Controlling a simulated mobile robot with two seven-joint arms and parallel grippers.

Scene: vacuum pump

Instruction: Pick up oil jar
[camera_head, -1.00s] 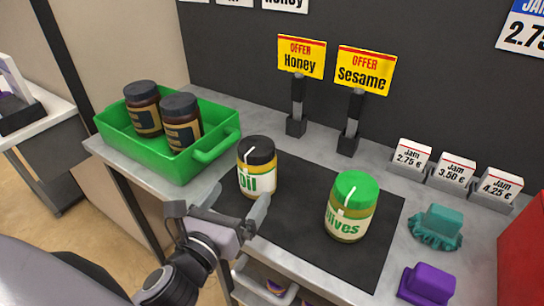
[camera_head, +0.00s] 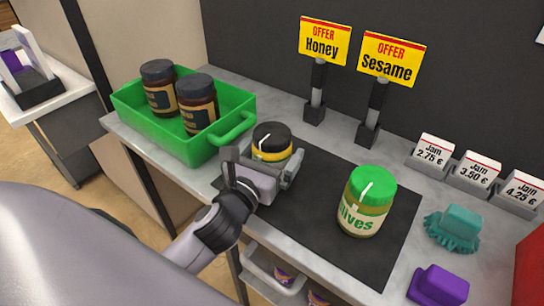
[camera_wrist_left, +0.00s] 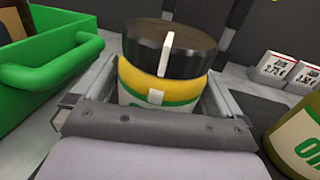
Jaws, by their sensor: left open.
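The oil jar (camera_head: 271,143) has a black lid with a white stripe and a yellow body. It stands upright on the counter at the left edge of the black mat, right of the green crate. My left gripper (camera_head: 264,166) is open, with its fingers on either side of the jar. In the left wrist view the oil jar (camera_wrist_left: 168,62) stands between the two fingers (camera_wrist_left: 155,95). The gripper hides the jar's lower part in the head view. My right gripper is not in view.
A green crate (camera_head: 172,138) with two dark jars stands at the left. An olives jar (camera_head: 365,203) with a green lid stands on the mat (camera_head: 315,220) to the right. Honey and Sesame signs (camera_head: 390,58) stand behind. Teal and purple items (camera_head: 437,287) lie at the right.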

